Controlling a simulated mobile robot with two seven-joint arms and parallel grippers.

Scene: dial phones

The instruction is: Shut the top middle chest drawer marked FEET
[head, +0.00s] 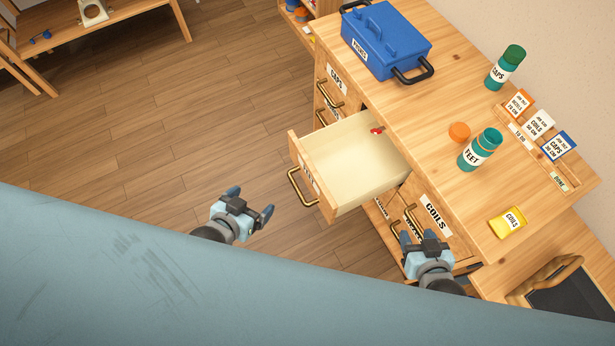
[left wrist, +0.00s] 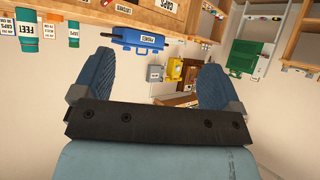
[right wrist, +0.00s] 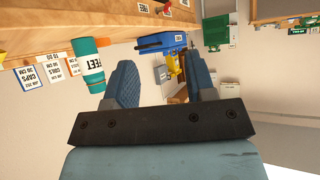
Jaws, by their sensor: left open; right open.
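The pulled-out wooden drawer (head: 368,163) is the middle one of the chest's top row in the head view, between drawers labelled CAPS (head: 336,80) and COILS (head: 434,217). Its front label is at too steep an angle to read. Its brass handle (head: 299,188) faces left. Small red pieces (head: 377,130) lie at its back end. My left gripper (head: 250,202) is open and empty, left of the drawer front and apart from the handle. My right gripper (head: 417,240) is open and empty, by the COILS drawer's handle; contact cannot be told.
On the chest top stand a blue toolbox (head: 388,40), a FEET jar (head: 480,149) with its orange lid (head: 459,131) beside it, a CAPS jar (head: 505,67), a card rack (head: 538,148) and a yellow COILS packet (head: 508,222). The floor (head: 200,120) left of the drawer is clear.

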